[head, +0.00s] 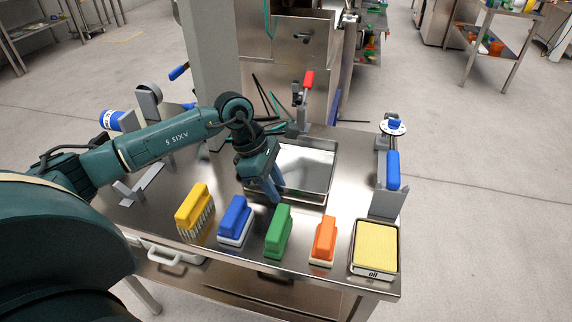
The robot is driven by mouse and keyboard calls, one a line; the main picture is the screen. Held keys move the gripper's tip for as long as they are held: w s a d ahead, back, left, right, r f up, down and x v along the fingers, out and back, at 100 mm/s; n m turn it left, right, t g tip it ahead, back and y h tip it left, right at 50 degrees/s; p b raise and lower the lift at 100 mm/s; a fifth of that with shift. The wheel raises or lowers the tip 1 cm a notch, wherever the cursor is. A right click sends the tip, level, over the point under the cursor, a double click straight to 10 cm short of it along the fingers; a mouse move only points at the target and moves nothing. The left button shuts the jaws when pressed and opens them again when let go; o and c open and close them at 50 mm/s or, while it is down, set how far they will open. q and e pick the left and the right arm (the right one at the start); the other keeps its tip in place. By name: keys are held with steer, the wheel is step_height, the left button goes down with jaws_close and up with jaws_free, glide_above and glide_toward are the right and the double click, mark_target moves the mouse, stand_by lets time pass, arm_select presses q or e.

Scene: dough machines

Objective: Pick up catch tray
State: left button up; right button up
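The catch tray appears to be the shallow, shiny metal tray (308,162) on the steel table, behind the row of brushes. It looks empty. My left arm reaches in from the left, and my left gripper (271,192) points down at the tray's near left part, hiding its left edge. The blue-grey fingers overlap in this view, so I cannot tell whether they are apart or touch the tray. My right gripper is not in view.
In front of the tray stand yellow (193,208), blue (235,221), green (279,231) and orange (323,241) brushes. A container marked "oil" with a yellow top (375,248) sits at the front right corner. A blue-handled tool stand (392,170) is on the right.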

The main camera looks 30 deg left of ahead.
arm_select(q)
steer(key=shift+c, duration=0.5)
jaws_close()
